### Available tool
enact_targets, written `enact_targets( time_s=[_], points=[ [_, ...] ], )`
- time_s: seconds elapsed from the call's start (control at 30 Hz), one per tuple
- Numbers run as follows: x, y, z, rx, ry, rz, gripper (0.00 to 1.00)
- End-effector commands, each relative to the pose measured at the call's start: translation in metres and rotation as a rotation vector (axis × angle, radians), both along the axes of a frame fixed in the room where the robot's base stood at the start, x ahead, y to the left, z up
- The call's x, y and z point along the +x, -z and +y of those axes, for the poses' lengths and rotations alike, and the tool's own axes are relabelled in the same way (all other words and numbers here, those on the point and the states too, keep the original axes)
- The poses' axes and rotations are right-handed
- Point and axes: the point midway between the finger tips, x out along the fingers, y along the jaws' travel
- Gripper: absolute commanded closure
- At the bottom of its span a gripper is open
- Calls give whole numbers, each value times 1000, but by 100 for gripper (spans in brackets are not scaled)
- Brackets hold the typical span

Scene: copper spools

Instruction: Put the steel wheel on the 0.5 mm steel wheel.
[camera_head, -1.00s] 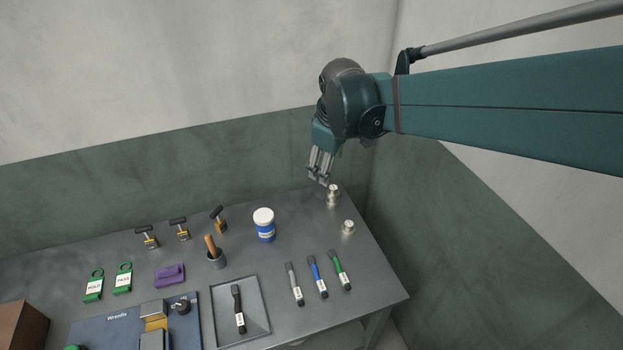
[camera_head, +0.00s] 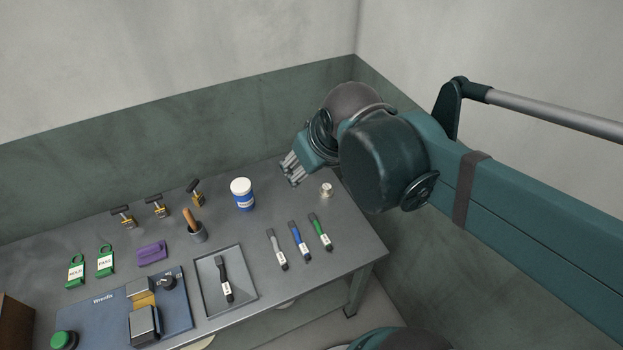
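One small silvery metal piece (camera_head: 327,190), short and round with a narrower top, stands on the bench near its back right corner. It looks like one of the steel wheels, but I cannot read any size on it. A second, taller metal piece, seen earlier behind it, does not show now; my gripper and wrist cover that area. My gripper (camera_head: 292,172) is just left of and behind the visible piece, its fingers pointing down to the left. The fingers are small and partly overlap, so I cannot tell whether they hold anything.
A blue jar with a white lid (camera_head: 242,194) stands left of my gripper. Grey, blue and green markers (camera_head: 299,241) lie in front. A grey tray (camera_head: 249,289) holds a dark tool. Clamps, green tags and a purple block fill the left side.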

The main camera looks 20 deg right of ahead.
Motion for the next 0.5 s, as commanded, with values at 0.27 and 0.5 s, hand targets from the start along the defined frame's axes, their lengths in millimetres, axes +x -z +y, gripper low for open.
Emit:
enact_targets(
  time_s=[0.27, 0.5],
  points=[
    [-30, 10, 8, 78, 94, -51, 46],
    [-38, 13, 10, 104, 123, -66, 46]
  ],
)
